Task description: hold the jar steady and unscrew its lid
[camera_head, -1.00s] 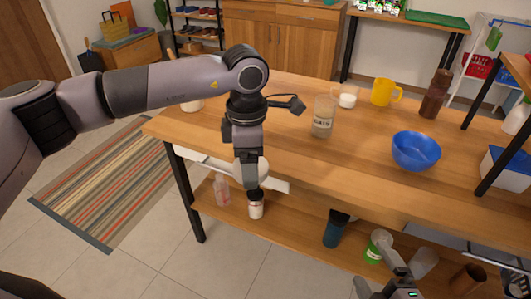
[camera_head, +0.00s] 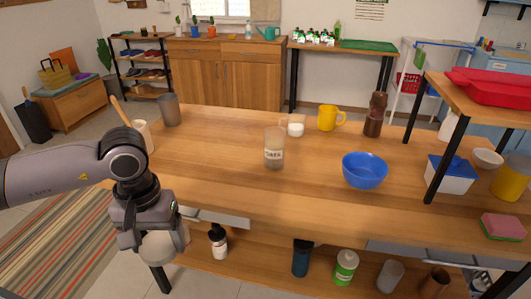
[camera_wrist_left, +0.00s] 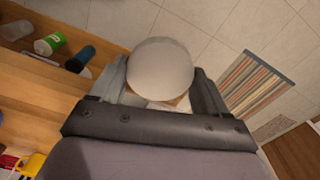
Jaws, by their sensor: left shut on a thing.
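My left gripper (camera_head: 152,236) points down at the table's left front corner and is shut on a white, smooth, rounded object (camera_head: 160,246). In the left wrist view this object (camera_wrist_left: 160,66) sits between both fingers (camera_wrist_left: 162,90), with a tan part showing below it. I cannot tell whether it is the jar, its lid or something else. A clear labelled jar (camera_head: 274,150) stands upright on the table, well to the right of my left gripper and apart from it. Whether it has a lid is unclear. My right gripper is out of view.
The wooden table (camera_head: 220,180) has free room at the front middle. A blue bowl (camera_head: 364,171), yellow mug (camera_head: 330,117), brown grinder (camera_head: 375,115) and grey cup (camera_head: 168,110) stand on it. Bottles, including a green one (camera_head: 345,266), stand on the lower shelf.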

